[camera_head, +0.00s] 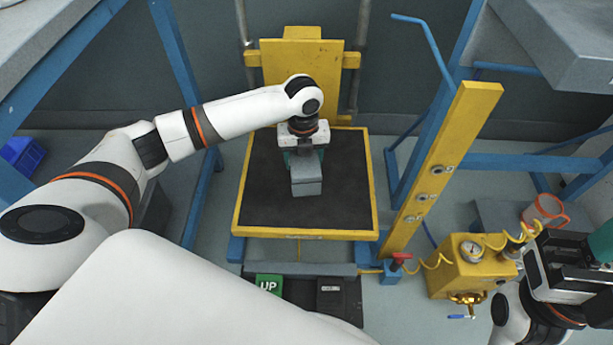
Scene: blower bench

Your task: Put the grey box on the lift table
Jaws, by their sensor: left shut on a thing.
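The grey box (306,181) is over the middle of the lift table (246,221), a black mat with a yellow rim. My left gripper (303,155) reaches down from above and is shut on the grey box at its far end. The arm and gripper hide part of the box, and I cannot tell whether its underside touches the mat. My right gripper (584,262) is at the lower right, away from the lift table, partly cut off by the picture edge; its fingertips do not show clearly.
A green UP pedal (268,284) and a black pedal (331,297) sit before the table. A yellow post (440,170) and a yellow gauge unit (478,268) stand to the right. A blue bin (22,153) is at left. The mat around the box is clear.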

